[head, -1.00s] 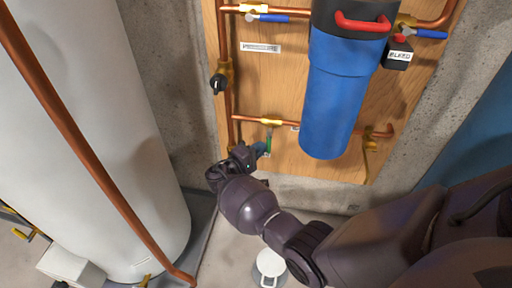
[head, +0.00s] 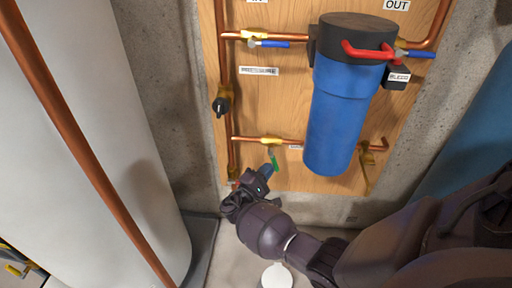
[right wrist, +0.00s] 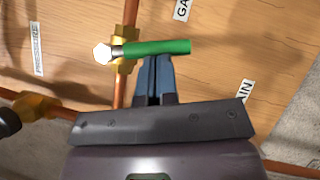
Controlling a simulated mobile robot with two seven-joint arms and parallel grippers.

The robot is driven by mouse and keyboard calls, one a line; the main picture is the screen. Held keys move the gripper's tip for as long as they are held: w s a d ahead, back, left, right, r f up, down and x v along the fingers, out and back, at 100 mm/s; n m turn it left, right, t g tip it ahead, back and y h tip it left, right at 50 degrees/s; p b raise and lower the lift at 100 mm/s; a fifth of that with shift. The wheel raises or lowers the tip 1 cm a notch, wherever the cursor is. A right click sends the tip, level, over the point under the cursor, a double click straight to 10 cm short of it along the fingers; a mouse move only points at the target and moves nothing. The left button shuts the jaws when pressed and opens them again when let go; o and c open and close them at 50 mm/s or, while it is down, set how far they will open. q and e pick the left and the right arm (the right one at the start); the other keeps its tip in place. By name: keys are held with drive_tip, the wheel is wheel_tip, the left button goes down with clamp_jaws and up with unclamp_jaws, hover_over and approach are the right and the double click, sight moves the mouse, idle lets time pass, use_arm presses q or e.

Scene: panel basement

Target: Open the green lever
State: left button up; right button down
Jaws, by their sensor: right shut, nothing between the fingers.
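The green lever (head: 273,160) sits on a brass valve (head: 271,140) in the lower copper pipe, on the wooden panel. In the head view it points down and slightly right. In the right wrist view the green lever (right wrist: 158,47) lies across the pipe, with a hex nut at its left end. My right gripper (head: 265,172) is shut and empty. Its blue-grey fingertips (right wrist: 154,60) are right at the lever's lower edge in the wrist view; whether they touch it I cannot tell. My left gripper is not in view.
A blue filter housing (head: 337,115) with a red handle hangs right of the lever. A black-handled valve (head: 221,104) sits on the upright pipe at left. A blue-handled valve (head: 265,43) is above. A large white tank (head: 90,150) stands at left.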

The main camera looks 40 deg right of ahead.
use_arm(q)
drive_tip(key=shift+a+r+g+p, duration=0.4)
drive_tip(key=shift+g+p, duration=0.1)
drive_tip(key=shift+p, duration=1.15)
use_arm(e)
drive_tip(key=s+d+r+n+t+y, duration=0.1)
drive_tip(key=s+d+r+n+t, duration=0.1)
drive_tip(key=n+t, duration=0.4)
drive_tip(key=s+d+r+n+t, duration=0.1)
drive_tip(key=n+t, duration=0.6)
drive_tip(key=n, duration=0.8)
drive_tip(key=shift+s+d+r+y, duration=0.4)
drive_tip(key=shift+s+d, duration=0.3)
drive_tip(key=shift+s, duration=0.1)
drive_tip(key=shift+n+t, duration=0.3)
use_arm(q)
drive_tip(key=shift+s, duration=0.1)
